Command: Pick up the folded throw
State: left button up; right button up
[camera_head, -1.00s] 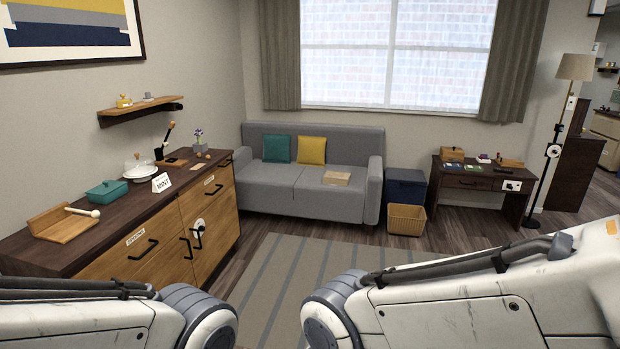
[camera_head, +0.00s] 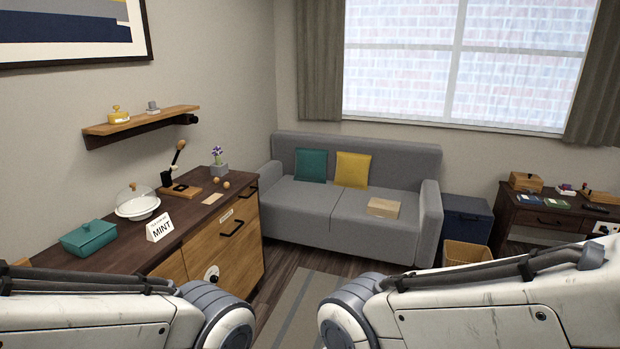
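A small beige folded block, which looks like the folded throw (camera_head: 384,208), lies flat on the right part of the grey sofa's seat (camera_head: 328,212). Nothing covers it. A teal cushion (camera_head: 311,165) and a yellow cushion (camera_head: 353,170) lean on the sofa's back to its left. White links of both my arms cross the bottom of the view, well short of the sofa. Neither gripper shows, so I cannot see their fingers.
A wooden cabinet (camera_head: 236,232) with a teal dish (camera_head: 88,238), a glass dome and a sign stands at left. A blue box (camera_head: 467,219) and a woven basket (camera_head: 466,254) stand right of the sofa. A striped rug (camera_head: 296,308) covers the floor ahead.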

aim_at(389, 208)
jog(key=z, duration=0.05)
jog(key=i, duration=2.15)
jog(key=z, duration=0.25)
jog(key=i, duration=2.05)
jog(key=z, duration=0.25)
jog(key=i, duration=0.9)
jog(key=z, duration=0.1)
